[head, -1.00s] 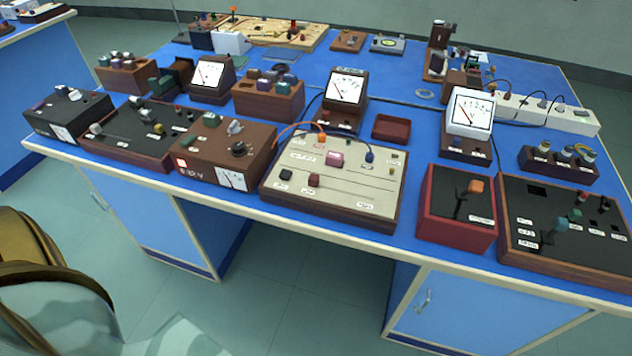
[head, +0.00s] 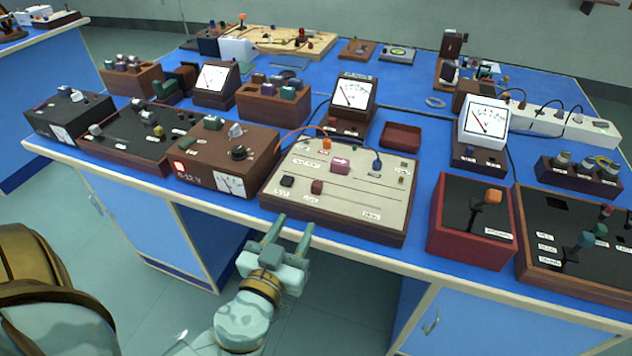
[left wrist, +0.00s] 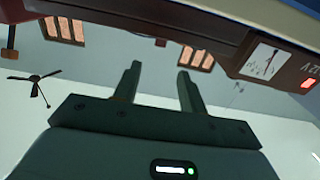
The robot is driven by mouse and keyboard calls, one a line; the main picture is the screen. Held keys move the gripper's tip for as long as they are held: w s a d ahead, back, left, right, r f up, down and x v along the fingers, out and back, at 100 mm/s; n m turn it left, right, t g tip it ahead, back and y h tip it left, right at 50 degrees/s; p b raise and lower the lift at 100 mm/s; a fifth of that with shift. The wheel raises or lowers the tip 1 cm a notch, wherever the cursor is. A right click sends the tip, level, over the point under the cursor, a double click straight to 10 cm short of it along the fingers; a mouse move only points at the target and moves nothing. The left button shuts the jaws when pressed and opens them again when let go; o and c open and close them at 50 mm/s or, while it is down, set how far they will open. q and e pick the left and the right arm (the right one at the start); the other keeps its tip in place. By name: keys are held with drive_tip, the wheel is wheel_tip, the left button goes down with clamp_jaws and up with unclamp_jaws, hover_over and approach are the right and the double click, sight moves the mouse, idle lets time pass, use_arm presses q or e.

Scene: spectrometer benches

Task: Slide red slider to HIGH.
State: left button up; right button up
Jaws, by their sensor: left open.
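The cream-topped slider board (head: 375,215) stands at the front edge of the blue bench. A dark red slider knob (head: 317,187) sits on its front-left part, near the left end of a long slot line. A black knob (head: 287,181) is left of it and a pink block (head: 340,164) is behind it. The small labels are too blurred to read surely. My left gripper (head: 293,222) is open and empty, just in front of the board's front side and apart from the red knob. Its two fingers also show in the left wrist view (left wrist: 159,69). My right gripper is not in view.
A brown power box (head: 222,160) with a dial stands left of the board. A red box with an orange-tipped lever (head: 472,225) stands to its right. Meters (head: 352,95) and an orange cable are behind. The floor space before the bench is open.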

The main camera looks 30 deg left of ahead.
sight(373, 207)
use_arm(q)
drive_tip(key=x, duration=1.3)
drive_tip(key=shift+p, duration=0.4)
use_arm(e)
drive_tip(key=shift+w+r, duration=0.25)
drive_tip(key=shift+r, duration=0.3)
